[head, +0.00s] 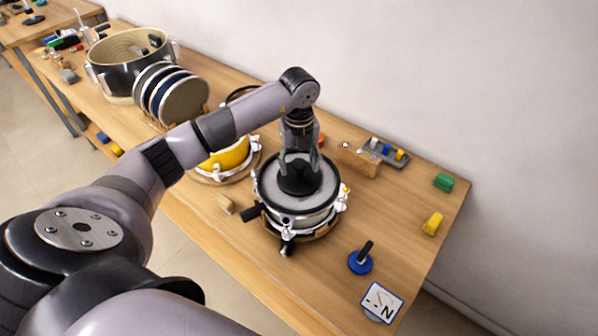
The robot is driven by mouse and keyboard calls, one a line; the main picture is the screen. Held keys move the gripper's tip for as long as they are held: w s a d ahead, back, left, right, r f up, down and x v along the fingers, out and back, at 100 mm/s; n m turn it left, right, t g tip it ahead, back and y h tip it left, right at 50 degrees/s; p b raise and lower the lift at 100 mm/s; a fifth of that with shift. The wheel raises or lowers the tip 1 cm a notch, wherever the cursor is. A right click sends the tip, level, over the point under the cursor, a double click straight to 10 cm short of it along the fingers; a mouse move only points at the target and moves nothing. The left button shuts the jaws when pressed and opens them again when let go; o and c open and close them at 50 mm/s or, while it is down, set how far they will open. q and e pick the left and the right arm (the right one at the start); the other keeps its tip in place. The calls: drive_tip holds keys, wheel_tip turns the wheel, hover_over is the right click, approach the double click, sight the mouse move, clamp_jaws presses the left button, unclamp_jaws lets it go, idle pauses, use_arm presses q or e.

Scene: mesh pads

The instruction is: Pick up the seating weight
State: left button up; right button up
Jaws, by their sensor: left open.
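A dark round piece (302,187) sits on the pale head of a drum (312,218) with a chrome rim and lugs. It looks like the seating weight, though its upper part is hidden by my gripper. My left gripper (298,166) points straight down over it, open, its fingers around or just above its top; I cannot tell whether they touch it. My right gripper is not in view.
A yellow drum (232,156) lies partly behind my left arm. A rack of round pads (185,100) and a large dark shell (127,72) stand further left. Green (444,181) and yellow (433,222) blocks and a printed card (382,302) lie at the right. A wall runs behind.

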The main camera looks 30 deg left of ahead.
use_arm(q)
drive_tip(key=shift+f, duration=0.4)
drive_tip(key=shift+c, duration=0.3)
clamp_jaws()
idle(0.5)
drive_tip(key=shift+w+a+r, duration=0.1)
drive_tip(key=shift+w+r, duration=0.15)
